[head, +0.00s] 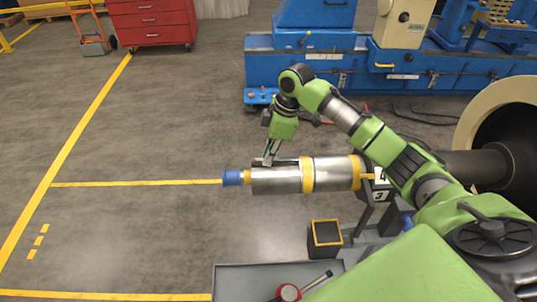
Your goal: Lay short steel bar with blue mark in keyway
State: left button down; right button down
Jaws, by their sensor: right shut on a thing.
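My right gripper (268,160) points down at the top of a silver shaft (278,181) near the shaft's left end. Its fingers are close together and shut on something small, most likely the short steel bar. The bar and its blue mark cannot be made out at this size. A thin dark strip lies along the shaft top beside the fingertips; I cannot tell whether it is the keyway or the bar's edge. The shaft lies level, with gold bands and a blue end (232,178). My left gripper is not in view.
A black box with a yellow rim (326,222) stands below the shaft. A grey tray (235,276) at the bottom holds a red round object (289,292) and a tool. Number plates sit at the shaft's stand. Blue machinery (390,75) is behind; open floor is left.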

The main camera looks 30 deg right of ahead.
jog(key=shift+f, duration=0.45)
dwell(0.9)
jog(key=shift+r, duration=0.15)
dwell(0.5)
jog(key=c, duration=2)
grip_release()
jog(key=o, duration=0.6)
jog(key=shift+c, duration=0.2)
jog(key=shift+r, duration=3.5)
